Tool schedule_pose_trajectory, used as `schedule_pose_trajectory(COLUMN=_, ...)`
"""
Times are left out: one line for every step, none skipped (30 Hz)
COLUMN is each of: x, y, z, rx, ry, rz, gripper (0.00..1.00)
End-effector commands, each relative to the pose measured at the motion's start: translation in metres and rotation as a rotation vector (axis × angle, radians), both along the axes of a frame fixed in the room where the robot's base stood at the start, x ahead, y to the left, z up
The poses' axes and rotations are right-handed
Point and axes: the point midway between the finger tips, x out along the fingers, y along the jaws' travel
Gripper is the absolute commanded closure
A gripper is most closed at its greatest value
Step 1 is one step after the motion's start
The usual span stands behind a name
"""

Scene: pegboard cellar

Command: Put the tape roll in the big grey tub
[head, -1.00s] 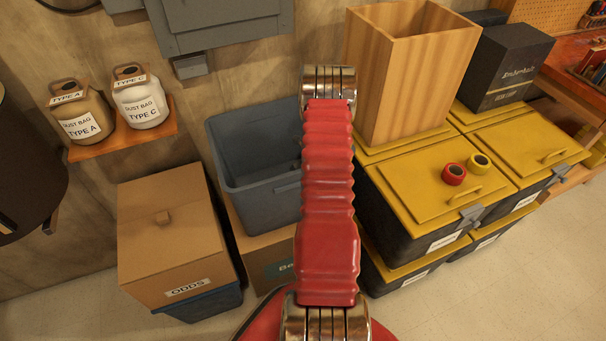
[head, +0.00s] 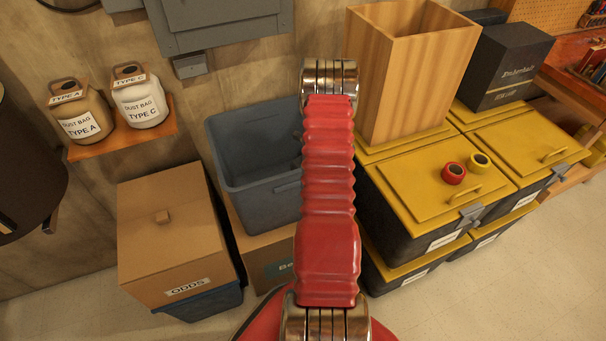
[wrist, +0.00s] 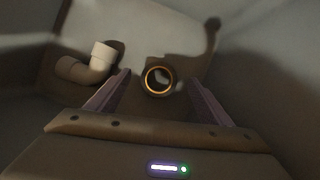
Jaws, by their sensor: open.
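The big grey tub (head: 252,190) stands open at the middle, partly behind my red arm. In the wrist view, its inside surrounds my gripper (wrist: 160,76), whose two fingers are spread apart. A dark ring-shaped roll with a bright orange inner edge (wrist: 158,80), seemingly a tape roll, shows between the fingertips, with a gap on each side. It seems to lie on the tub's floor; its exact depth below the fingertips is unclear. My gripper is largely hidden by my arm in the head view.
A pale pipe elbow (wrist: 92,64) lies in the tub left of the roll. Red (head: 453,173) and yellow (head: 479,162) rolls sit on a yellow-lidded bin (head: 410,195). A tall wooden box (head: 400,90) stands right of my arm; the ODDS carton (head: 170,240) is left.

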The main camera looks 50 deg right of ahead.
Motion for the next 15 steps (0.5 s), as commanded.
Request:
schedule_pose_trajectory(x=-0.002, y=0.0, z=0.007, rx=-0.001, ry=-0.002, rz=0.0, gripper=0.26)
schedule_pose_trajectory(x=-0.004, y=0.0, z=0.01, rx=-0.001, ry=-0.001, rz=-0.001, gripper=0.26)
schedule_pose_trajectory(x=-0.005, y=0.001, z=0.015, rx=-0.001, ry=-0.002, rz=0.0, gripper=0.26)
schedule_pose_trajectory(x=-0.007, y=0.001, z=0.018, rx=-0.001, ry=-0.002, rz=0.0, gripper=0.26)
schedule_pose_trajectory(x=-0.008, y=0.002, z=0.022, rx=-0.002, ry=-0.001, rz=0.001, gripper=0.26)
schedule_pose_trajectory(x=-0.01, y=0.002, z=0.027, rx=-0.002, ry=-0.001, rz=-0.001, gripper=0.26)
schedule_pose_trajectory(x=-0.012, y=0.002, z=0.03, rx=-0.002, ry=-0.002, rz=-0.002, gripper=0.26)
schedule_pose_trajectory(x=-0.013, y=0.003, z=0.034, rx=-0.002, ry=-0.002, rz=-0.002, gripper=0.26)
schedule_pose_trajectory(x=-0.015, y=0.003, z=0.039, rx=-0.002, ry=-0.001, rz=-0.001, gripper=0.26)
schedule_pose_trajectory(x=-0.016, y=0.004, z=0.042, rx=-0.003, ry=-0.001, rz=0.0, gripper=0.26)
schedule_pose_trajectory(x=-0.018, y=0.004, z=0.045, rx=-0.002, ry=0.0, rz=0.0, gripper=0.26)
schedule_pose_trajectory(x=-0.019, y=0.005, z=0.05, rx=-0.002, ry=-0.001, rz=-0.001, gripper=0.26)
schedule_pose_trajectory(x=-0.021, y=0.005, z=0.054, rx=-0.003, ry=-0.001, rz=-0.001, gripper=0.26)
schedule_pose_trajectory(x=-0.022, y=0.006, z=0.057, rx=-0.002, ry=-0.001, rz=-0.001, gripper=0.26)
schedule_pose_trajectory(x=-0.024, y=0.006, z=0.062, rx=-0.003, ry=-0.001, rz=0.0, gripper=0.26)
